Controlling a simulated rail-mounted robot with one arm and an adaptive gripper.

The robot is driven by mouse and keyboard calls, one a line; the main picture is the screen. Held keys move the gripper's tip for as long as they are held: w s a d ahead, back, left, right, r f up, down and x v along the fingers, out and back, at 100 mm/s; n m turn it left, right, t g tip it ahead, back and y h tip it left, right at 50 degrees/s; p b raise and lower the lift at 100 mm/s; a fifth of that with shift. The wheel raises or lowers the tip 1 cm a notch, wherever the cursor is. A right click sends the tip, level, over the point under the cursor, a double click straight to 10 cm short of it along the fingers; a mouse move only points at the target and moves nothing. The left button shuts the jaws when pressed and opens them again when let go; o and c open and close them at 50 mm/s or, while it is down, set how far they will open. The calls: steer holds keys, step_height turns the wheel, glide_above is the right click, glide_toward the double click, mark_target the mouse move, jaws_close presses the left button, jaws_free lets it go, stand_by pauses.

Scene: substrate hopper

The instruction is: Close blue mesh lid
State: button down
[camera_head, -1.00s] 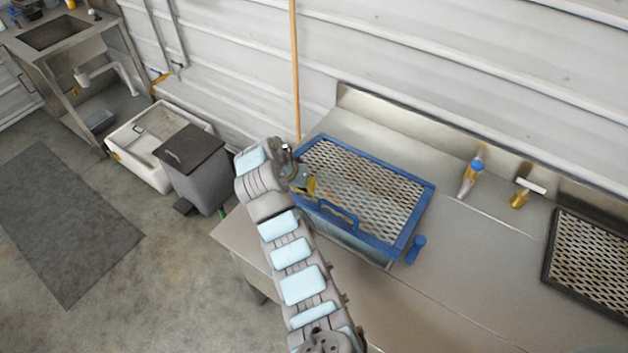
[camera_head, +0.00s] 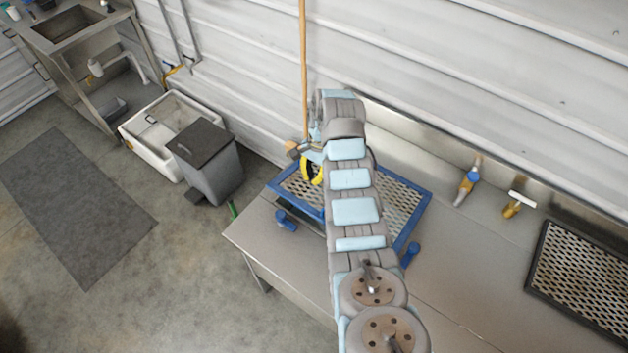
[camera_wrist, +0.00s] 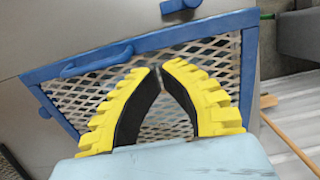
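The blue-framed mesh lid (camera_head: 407,196) is on the steel counter, partly hidden behind my arm. Its frame looks lowered, close to level with the counter, but I cannot tell whether it is fully seated. In the wrist view the lid (camera_wrist: 100,95) fills the middle, with its blue handle (camera_wrist: 97,60) along one edge. One blue latch (camera_head: 285,221) shows at the front left and another (camera_head: 411,251) at the front right. My gripper (camera_head: 310,168) is over the lid's left part. In the wrist view its yellow fingers (camera_wrist: 160,70) are nearly together with nothing between them.
A black-framed mesh panel (camera_head: 585,265) lies on the counter at right. Two taps (camera_head: 467,183) (camera_head: 515,204) stand along the back. A wooden pole (camera_head: 304,70) leans on the wall. A grey bin (camera_head: 207,158) and a white sink (camera_head: 165,130) stand at left.

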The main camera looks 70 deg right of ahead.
mark_target(307, 208)
steer(key=p+x, duration=0.1)
steer(key=x, duration=1)
steer(key=shift+f, duration=0.35)
